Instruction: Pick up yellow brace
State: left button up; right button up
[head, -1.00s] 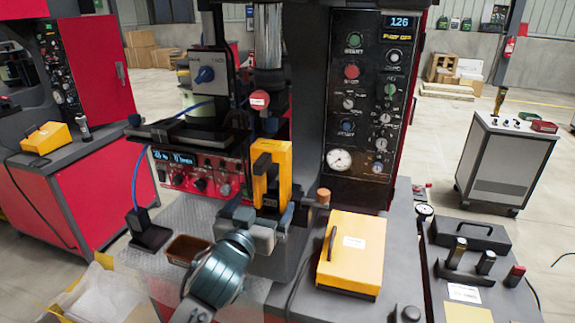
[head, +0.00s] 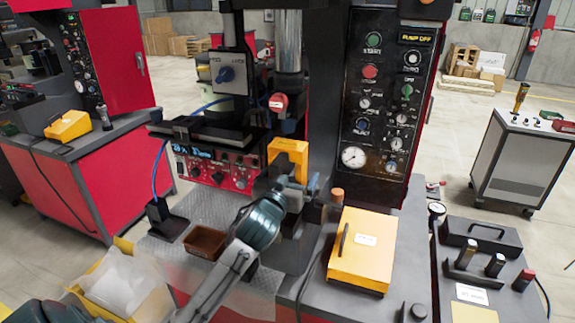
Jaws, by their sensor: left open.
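The yellow brace (head: 290,155) is an upright block in the middle of the head view, at the front of the press by the red control panel. Its upper part shows, and its lower part is hidden behind my left gripper. My left gripper (head: 290,190) is open, with its arm coming up from the lower left. Its fingers are at the lower part of the brace; whether they touch it I cannot tell. My right gripper does not show.
The red control panel (head: 218,174) is left of the brace, and the black button panel (head: 385,100) is right. A yellow box (head: 366,255) lies on the bench at right. A brown tray (head: 205,243) and an open carton (head: 80,285) are at lower left.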

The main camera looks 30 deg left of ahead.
pick_arm(q)
jog(key=shift+s+r, duration=0.1)
jog(key=c, duration=1.4)
